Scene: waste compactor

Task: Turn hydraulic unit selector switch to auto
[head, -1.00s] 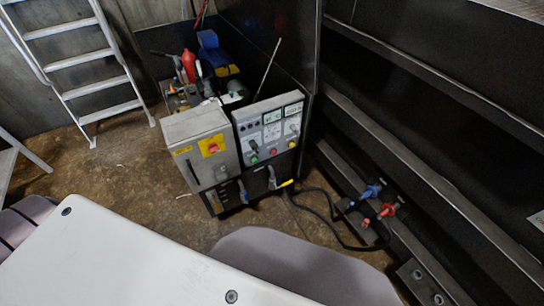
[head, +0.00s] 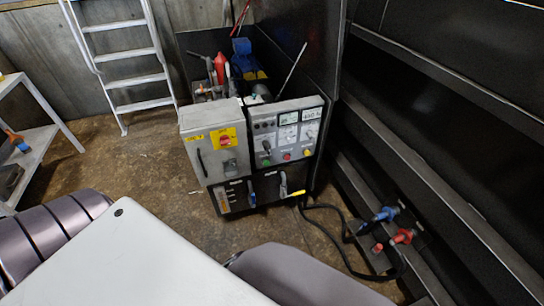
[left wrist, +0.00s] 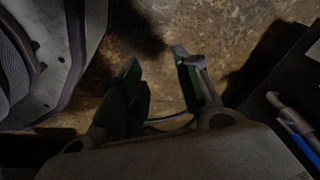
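The hydraulic unit (head: 232,187) stands ahead of me in the head view, with a grey cabinet and a control panel (head: 288,126) on its front. The panel carries small dark knobs, green, red and yellow buttons, and a meter. Its labels are too small to read, so I cannot tell which knob is the selector switch or how it is set. My left gripper (left wrist: 155,62) shows in the left wrist view, with its green-padded fingers apart and nothing between them, above the brown floor. It is away from the panel. My right gripper is in neither view.
Hoses run from the unit to blue and red couplings (head: 403,236) by the black compactor wall on the right. A ladder (head: 120,55) stands at the back left, and a white shelf (head: 40,150) at the far left. Open floor (head: 150,175) lies before the unit.

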